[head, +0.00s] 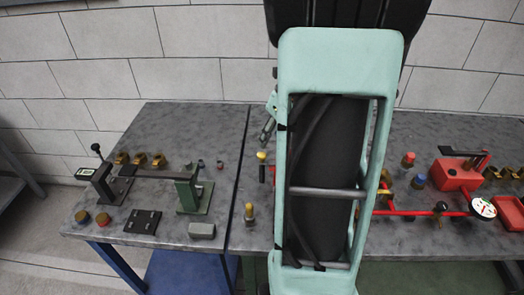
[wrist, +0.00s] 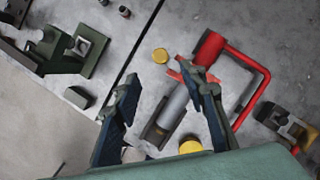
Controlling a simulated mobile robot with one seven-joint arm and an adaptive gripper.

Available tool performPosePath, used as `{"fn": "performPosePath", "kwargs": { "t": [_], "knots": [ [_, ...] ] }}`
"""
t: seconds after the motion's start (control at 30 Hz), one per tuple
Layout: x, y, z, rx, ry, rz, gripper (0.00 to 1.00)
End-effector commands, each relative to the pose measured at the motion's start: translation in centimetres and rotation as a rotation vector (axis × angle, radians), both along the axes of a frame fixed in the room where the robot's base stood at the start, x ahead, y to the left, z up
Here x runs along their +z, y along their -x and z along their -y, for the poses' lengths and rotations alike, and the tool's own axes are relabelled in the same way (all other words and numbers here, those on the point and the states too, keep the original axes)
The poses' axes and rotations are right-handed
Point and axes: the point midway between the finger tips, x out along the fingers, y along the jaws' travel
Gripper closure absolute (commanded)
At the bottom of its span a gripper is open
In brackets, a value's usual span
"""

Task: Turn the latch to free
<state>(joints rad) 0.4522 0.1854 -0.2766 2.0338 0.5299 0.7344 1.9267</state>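I cannot tell for sure which part is the latch. In the wrist view a grey cylinder (wrist: 174,108) with a red fitting (wrist: 208,48) at its far end lies on the bench below my gripper, and a bent red pipe (wrist: 262,80) runs beside it. My gripper (wrist: 162,82) is open, with its two dark fingers spread on either side of the grey cylinder. Nothing is held between them. I cannot tell whether the right finger touches the red fitting. In the head view my arm hides the gripper and the bench part under it.
A green stand (head: 188,195) with a dark bar stands on the left bench. A grey block (head: 202,230) lies near the front edge. A red pump box (head: 457,175) and a round gauge (head: 483,207) are at the right. Yellow-topped pieces (head: 249,212) stand near my arm.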

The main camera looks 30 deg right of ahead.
Motion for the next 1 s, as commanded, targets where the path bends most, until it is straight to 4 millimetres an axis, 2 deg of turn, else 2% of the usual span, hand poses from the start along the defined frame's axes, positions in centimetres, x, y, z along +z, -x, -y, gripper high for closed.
{"fn": "performPosePath", "kwargs": {
  "t": [0.3, 0.5, 0.63, 0.93, 1.0],
  "knots": [
    [-5.7, -2.2, -0.3, 0.001, 0.000, -0.004, 0.61],
    [-8.1, -3.2, -0.4, 0.004, 0.002, -0.003, 0.61],
    [-8.8, -3.5, -0.5, 0.004, 0.002, -0.002, 0.61],
    [-8.9, -3.6, -0.5, 0.004, 0.003, -0.001, 0.61],
    [-8.9, -3.6, -0.5, 0.004, 0.003, -0.001, 0.69]
  ]
}}
